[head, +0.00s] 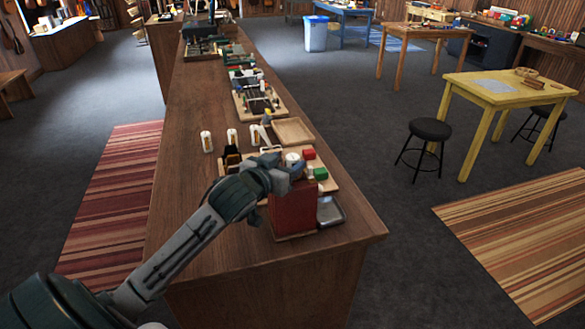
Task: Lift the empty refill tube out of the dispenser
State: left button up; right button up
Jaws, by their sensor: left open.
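A dark red box (293,212), which looks like the dispenser, stands near the front right end of the wooden counter (215,285). My left gripper (289,172) is open above the top of this box, its arm coming in from the lower left. The gripper covers much of the box's top, and I cannot make out the empty refill tube there. A small white round thing (292,157) shows just behind the gripper; I cannot tell what it is. My right gripper is out of view.
Small white-and-amber containers (207,142) stand on the counter to the left. A wooden board with red (309,154) and green (320,173) blocks lies behind the box. A grey tray (331,212) is at its right, and an empty wooden tray (293,131) farther back. The counter's near left is clear.

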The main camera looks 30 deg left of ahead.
aim_at(296, 158)
pick_arm(q)
jog(key=shift+w+d+r+p, duration=0.1)
jog(key=shift+w+p, duration=0.2)
jog(key=shift+w, duration=0.15)
jog(key=x, duration=0.1)
jog(key=p+x, duration=0.1)
jog(key=x, duration=0.1)
jog(key=shift+w+d, duration=0.1)
jog(key=shift+d, duration=0.1)
jog(key=shift+w+f+p, duration=0.25)
jog(key=shift+w+p, duration=0.05)
jog(key=c, duration=1)
jog(key=shift+c, duration=0.4)
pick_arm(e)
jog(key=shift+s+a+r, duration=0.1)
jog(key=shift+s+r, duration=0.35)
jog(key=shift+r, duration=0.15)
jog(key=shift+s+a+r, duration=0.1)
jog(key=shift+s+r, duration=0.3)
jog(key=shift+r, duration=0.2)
